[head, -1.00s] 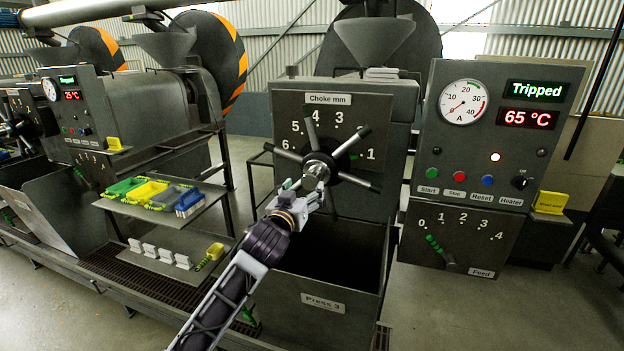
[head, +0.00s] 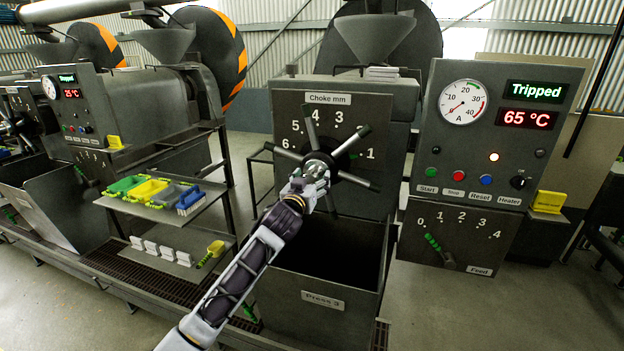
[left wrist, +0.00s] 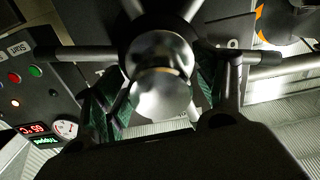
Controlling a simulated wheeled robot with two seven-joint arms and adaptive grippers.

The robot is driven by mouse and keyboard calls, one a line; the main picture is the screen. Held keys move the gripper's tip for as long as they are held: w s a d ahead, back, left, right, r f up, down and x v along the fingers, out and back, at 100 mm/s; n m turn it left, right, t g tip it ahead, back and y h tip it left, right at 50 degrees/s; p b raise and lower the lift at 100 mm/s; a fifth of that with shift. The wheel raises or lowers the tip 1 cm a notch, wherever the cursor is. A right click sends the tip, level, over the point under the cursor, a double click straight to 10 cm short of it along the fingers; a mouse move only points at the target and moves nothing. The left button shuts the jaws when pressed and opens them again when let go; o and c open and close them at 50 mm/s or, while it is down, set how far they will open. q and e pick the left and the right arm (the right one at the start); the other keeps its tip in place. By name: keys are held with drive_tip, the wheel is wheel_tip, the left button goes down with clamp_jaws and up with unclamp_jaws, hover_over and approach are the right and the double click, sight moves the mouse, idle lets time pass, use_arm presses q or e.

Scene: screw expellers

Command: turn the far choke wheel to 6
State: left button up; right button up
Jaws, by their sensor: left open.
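The choke wheel (head: 356,180) in the middle of the head view is a spoked wheel with a dark hub and a shiny round centre. It sits on a panel (head: 290,110) labelled "Choke mm", with numbers around it; the 6 (head: 287,154) is at the left and the 1 is at the right. My left gripper (head: 314,174) is at the hub, in front of the wheel. In the left wrist view, the gripper (left wrist: 155,98) is open, its green-patterned fingers on either side of the shiny hub (left wrist: 160,75). Whether they touch it I cannot tell. My right gripper is not in view.
A bin (head: 325,298) labelled "Press 3" lies below the wheel. A control box (head: 470,150) showing "Tripped" and 65 °C stands at the right, above a feed lever (head: 438,248). A shelf (head: 150,205) with coloured trays stands at the left.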

use_arm(q)
drive_tip(key=shift+w, duration=0.1)
drive_tip(key=shift+c, duration=0.3)
drive_tip(key=c, duration=1.4)
